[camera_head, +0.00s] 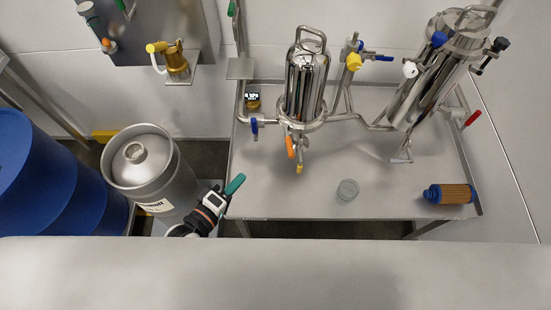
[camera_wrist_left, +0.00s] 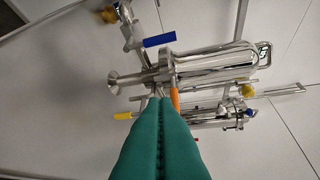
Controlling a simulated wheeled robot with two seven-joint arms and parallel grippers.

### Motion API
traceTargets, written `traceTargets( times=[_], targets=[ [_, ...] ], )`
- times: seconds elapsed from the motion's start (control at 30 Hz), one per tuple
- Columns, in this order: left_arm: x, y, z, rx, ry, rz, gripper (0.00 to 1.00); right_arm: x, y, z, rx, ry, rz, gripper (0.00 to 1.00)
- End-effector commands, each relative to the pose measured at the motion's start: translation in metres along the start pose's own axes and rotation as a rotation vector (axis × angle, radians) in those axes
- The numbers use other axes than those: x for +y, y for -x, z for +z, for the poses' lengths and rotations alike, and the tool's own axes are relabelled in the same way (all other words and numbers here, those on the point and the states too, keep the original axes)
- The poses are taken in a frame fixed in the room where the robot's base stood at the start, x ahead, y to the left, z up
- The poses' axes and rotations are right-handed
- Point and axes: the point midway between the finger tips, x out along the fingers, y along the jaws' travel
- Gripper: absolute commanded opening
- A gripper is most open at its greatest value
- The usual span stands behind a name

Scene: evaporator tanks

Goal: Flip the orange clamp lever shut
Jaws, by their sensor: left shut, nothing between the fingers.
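The orange clamp lever (camera_head: 290,147) hangs at the base of the left steel filter housing (camera_head: 306,85), above the bench. In the left wrist view the orange lever (camera_wrist_left: 174,97) shows just beyond my fingertips, beside the housing (camera_wrist_left: 215,63). My left gripper (camera_head: 235,184) has green fingers and is near the bench's left front edge, below and left of the lever, apart from it in the head view. Its fingers (camera_wrist_left: 160,101) are shut together with nothing between them. They hide part of the fittings in the wrist view. My right gripper is not in view.
A blue-handled valve (camera_head: 254,126) sits left of the lever, and a yellow-tipped fitting (camera_head: 299,168) hangs just below it. A steel keg (camera_head: 150,172) stands left of my gripper.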

Motion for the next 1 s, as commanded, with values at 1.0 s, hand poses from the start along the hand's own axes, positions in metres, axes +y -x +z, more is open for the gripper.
traceTargets(
  times=[1.0],
  targets=[
    [-0.025,-0.085,-0.004,0.009,0.065,-0.055,0.00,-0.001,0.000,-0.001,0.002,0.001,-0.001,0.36]
  ],
)
